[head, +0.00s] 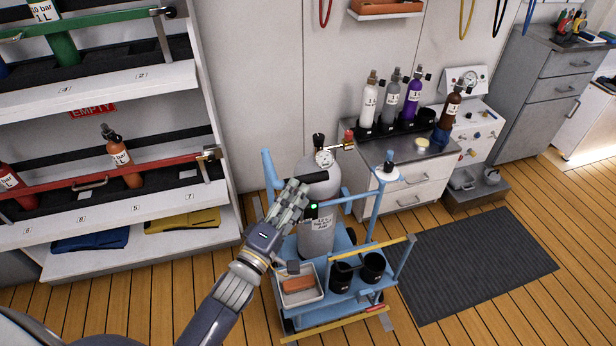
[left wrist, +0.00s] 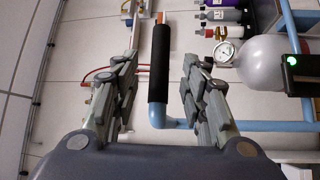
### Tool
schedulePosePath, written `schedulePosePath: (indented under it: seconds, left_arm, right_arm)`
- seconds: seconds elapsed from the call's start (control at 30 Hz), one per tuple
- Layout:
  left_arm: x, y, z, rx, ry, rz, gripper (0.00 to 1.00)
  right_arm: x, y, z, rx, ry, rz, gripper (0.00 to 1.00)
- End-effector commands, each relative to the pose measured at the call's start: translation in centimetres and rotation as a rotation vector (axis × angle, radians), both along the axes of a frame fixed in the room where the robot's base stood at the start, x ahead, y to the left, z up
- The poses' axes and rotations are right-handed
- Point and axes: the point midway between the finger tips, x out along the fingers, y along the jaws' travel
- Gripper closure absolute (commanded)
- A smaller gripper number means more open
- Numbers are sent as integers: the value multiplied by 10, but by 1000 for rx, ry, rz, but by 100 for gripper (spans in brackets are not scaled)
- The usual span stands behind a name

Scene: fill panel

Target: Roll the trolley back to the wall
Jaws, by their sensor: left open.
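The blue trolley (head: 335,312) stands on the wooden floor in front of the white wall panels (head: 250,75), between the shelf rack and the drawer unit. It carries a large grey cylinder (head: 317,232) with a gauge. My left gripper (head: 290,203) is over the trolley's left side, in front of the cylinder. In the left wrist view, its open fingers are spread on either side of the trolley's black handle grip (left wrist: 160,62). I cannot tell whether they touch it. The hand hides part of the handle in the head view. My right gripper is not in view.
The trolley also holds a tray (head: 315,295) with an orange block, and two black cups. A rack (head: 180,230) with bottles stands at left. A drawer unit (head: 405,190) with several bottles is close behind right. A dark mat (head: 470,262) lies on open floor at right.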

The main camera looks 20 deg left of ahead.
Motion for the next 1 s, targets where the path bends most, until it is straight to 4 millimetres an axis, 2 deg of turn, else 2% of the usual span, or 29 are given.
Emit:
schedulePosePath:
  seconds: [0.1,0.33,0.5,0.77,0.93,0.97,1.0]
  left_arm:
    - [23,-5,5,0,-2,0,60]
    - [53,-11,8,0,0,0,60]
    - [61,-13,9,1,1,-1,60]
    - [62,-13,8,1,2,-1,60]
    - [62,-13,8,1,2,-1,96]
    - [62,-13,8,1,2,-1,100]
    - [62,-13,8,1,2,-1,100]
  right_arm:
    - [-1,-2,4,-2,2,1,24]
    - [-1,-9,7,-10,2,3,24]
    - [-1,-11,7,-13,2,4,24]
    - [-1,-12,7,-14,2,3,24]
    - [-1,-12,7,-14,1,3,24]
    - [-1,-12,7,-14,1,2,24]
    - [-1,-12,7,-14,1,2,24]
